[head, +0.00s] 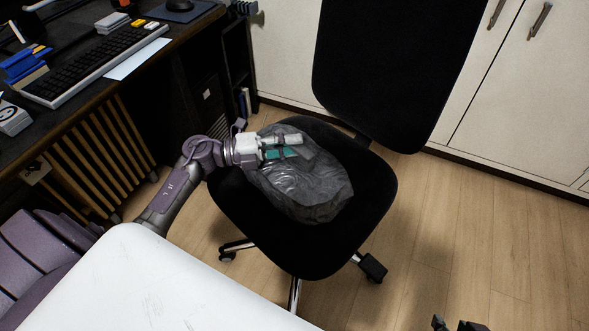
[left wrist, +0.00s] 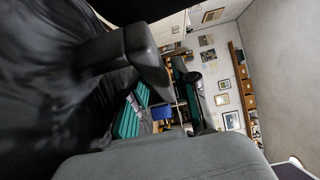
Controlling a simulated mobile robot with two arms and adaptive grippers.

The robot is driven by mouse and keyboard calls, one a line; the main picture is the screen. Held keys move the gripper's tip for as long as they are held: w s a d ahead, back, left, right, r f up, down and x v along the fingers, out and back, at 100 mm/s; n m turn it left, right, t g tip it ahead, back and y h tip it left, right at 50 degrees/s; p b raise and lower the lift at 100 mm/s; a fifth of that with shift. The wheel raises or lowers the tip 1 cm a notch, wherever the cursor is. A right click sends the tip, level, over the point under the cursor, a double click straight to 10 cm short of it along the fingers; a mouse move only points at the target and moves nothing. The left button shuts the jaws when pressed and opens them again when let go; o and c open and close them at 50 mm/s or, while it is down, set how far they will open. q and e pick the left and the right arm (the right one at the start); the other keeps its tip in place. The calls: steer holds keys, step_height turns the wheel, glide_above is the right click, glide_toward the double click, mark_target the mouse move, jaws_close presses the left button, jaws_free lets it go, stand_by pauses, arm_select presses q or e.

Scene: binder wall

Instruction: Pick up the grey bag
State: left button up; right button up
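The grey bag (head: 310,190) is a dark, crumpled lump on the seat of a black office chair (head: 375,190). My left gripper (head: 292,147) is at the bag's upper left side in the head view, with its two fingers apart. In the left wrist view, dark creased material of the bag (left wrist: 50,100) fills the left side, beside the fingers. The room shows through the gap between the fingers, and I see no fabric gripped there. Only the dark fingertips of my right gripper (head: 455,324) show at the bottom edge, apart and empty.
The chair's tall backrest (head: 395,70) rises behind the bag. A dark desk (head: 85,110) with a keyboard (head: 95,65) stands at the left. White cabinets (head: 520,100) line the back. Wooden floor (head: 480,230) to the right of the chair is clear.

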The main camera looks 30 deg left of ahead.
arm_select(q)
steer(key=shift+w+d, duration=0.25)
steer(key=shift+d, duration=0.1)
jaws_close()
steer(key=shift+r, duration=0.15)
